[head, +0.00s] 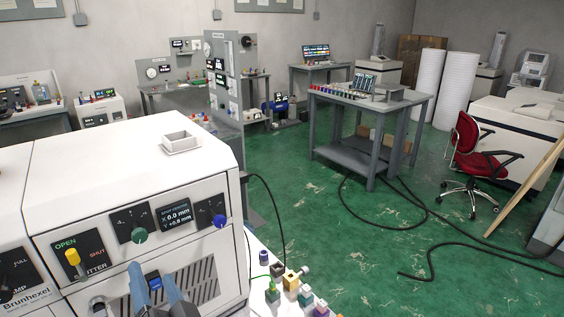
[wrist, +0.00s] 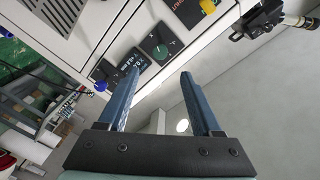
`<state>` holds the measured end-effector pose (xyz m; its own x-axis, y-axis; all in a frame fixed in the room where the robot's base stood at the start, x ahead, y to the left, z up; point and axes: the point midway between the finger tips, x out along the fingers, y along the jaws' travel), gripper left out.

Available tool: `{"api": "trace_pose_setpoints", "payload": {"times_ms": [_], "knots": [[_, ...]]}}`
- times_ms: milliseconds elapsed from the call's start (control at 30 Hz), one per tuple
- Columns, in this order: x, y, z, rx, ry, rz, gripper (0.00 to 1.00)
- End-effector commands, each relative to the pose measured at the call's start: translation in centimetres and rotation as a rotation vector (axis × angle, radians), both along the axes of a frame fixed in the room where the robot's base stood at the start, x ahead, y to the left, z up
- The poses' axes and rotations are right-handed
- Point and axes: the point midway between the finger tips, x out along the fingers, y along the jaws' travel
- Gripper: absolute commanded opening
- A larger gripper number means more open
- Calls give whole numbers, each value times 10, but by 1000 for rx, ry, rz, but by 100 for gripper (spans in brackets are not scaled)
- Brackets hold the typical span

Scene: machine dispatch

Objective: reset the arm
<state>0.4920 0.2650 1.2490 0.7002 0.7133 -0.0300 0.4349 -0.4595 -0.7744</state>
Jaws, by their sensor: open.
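My gripper (head: 154,278) shows at the bottom of the head view, its two blue fingers pointing up in front of the white machine (head: 120,160). In the wrist view my gripper (wrist: 160,76) has its fingers spread apart with nothing between them. The machine's front has a yellow shutter lever (head: 72,257), a green knob (head: 139,235), a small display (head: 174,213) and a blue knob (head: 219,221). The wrist view shows the same panel tilted, with the green knob (wrist: 160,52) beyond the fingertips. I cannot tell the exact gap between fingers and panel.
Several small coloured parts (head: 290,280) stand on a white surface right of the machine. A grey workbench (head: 365,105), a red chair (head: 468,150) and black cables (head: 375,207) are farther off. Green floor (head: 330,260) lies open between them.

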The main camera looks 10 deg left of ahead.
Motion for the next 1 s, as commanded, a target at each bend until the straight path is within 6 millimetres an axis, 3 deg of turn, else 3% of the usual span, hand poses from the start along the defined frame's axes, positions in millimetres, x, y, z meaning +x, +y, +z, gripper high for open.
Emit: {"api": "trace_pose_setpoints", "payload": {"times_ms": [67, 167, 367, 500, 633, 800, 1000], "knots": [[7, -7, 14, -13, -44, -24, 66], [22, -28, 52, -55, -162, -92, 66], [43, -106, 176, -206, -527, -360, 66], [29, -166, 264, -316, -766, -589, 66], [-1, -215, 330, -405, -940, -797, 66], [-39, -254, 378, -477, -1068, -988, 66], [-53, -267, 393, -503, -1106, -1056, 66]]}}
